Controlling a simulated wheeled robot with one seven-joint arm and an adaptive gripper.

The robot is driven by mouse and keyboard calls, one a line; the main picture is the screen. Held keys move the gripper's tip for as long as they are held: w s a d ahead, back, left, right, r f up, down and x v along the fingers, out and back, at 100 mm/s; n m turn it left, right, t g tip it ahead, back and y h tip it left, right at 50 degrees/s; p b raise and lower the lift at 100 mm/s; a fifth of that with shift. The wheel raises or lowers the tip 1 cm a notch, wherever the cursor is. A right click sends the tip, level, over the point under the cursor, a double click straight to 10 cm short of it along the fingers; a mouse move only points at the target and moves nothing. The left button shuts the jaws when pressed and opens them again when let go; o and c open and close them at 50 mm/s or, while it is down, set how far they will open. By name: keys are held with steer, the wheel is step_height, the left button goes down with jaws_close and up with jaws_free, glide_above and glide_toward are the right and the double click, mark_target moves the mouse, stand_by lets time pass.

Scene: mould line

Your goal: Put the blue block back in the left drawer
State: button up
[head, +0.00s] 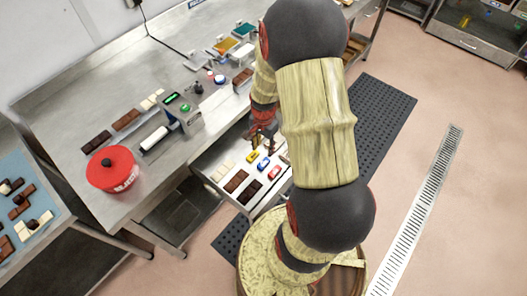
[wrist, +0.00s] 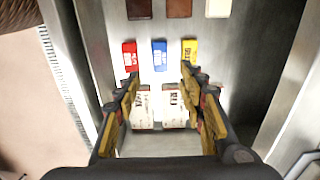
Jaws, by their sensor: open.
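A blue block (head: 263,164) with a white label lies in an open drawer (wrist: 145,79), between a yellow block (head: 252,156) and a red block (head: 274,173). In the wrist view the blue block (wrist: 159,54) is in the middle of this row, just beyond my fingertips. My gripper (wrist: 159,80) is open and empty over the drawer, its fingers spread to either side of the blue block's line. In the head view my gripper (head: 264,137) is partly hidden by my arm. I cannot tell from these views whether another drawer is open.
Dark and white bars (head: 236,181) lie in the same drawer, and two pale labelled packs (wrist: 143,110) lie between my fingers. The steel bench (head: 95,95) above carries a red tub (head: 112,172), a roller and more bars. A black mat (head: 375,115) covers floor at right.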

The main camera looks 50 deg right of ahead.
steer(key=w+a+r+n+t, duration=0.1)
steer(key=w+a+r+n, duration=0.15)
steer(key=a+r, duration=0.45)
steer(key=w+a+r+n+t, duration=0.15)
steer(key=r+n, duration=0.25)
steer(key=r, duration=0.8)
steer(key=s+a+r+n+t, duration=0.3)
steer(key=s+a+r+n, duration=0.7)
steer(key=a+r, duration=0.4)
steer(key=shift+s+r+n, duration=0.35)
steer(key=shift+s+r, duration=0.2)
steer(key=shift+s, duration=0.25)
steer(key=shift+a, duration=0.1)
